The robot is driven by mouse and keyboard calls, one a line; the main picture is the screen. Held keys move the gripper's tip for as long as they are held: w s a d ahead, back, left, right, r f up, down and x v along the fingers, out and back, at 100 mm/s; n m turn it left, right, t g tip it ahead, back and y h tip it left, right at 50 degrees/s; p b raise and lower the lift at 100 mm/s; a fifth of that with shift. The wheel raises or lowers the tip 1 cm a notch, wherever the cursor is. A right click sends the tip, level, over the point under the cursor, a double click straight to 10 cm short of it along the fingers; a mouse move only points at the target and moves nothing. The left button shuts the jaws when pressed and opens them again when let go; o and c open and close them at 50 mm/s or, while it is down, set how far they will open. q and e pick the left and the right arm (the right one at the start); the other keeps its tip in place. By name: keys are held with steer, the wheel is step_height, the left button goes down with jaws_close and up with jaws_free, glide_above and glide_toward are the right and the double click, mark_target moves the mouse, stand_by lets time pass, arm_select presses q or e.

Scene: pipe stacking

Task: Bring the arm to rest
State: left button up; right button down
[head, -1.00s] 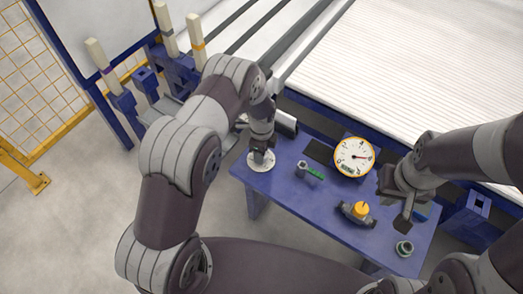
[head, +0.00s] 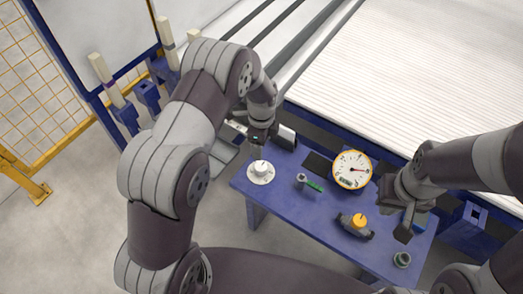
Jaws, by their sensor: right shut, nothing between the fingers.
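My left gripper (head: 259,134) hangs at the back left corner of the blue table, above and behind a white flanged piece (head: 259,179). A gap shows between them. Its fingers are small and dark, so I cannot tell whether they are open. The white piece stands upright on the table, flange down. My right gripper (head: 405,226) points down over the table's right side, shut and empty, to the right of a grey valve with a yellow knob (head: 359,221).
The blue table (head: 300,218) also holds a round gauge (head: 351,165), a green-handled valve (head: 313,186) and a small ring-shaped fitting (head: 402,260). Pale posts (head: 102,70) stand in blue holders at left. A white conveyor (head: 430,70) lies behind. Yellow fencing (head: 35,80) stands far left.

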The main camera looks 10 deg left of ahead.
arm_select(q)
steer(key=shift+r, duration=0.3)
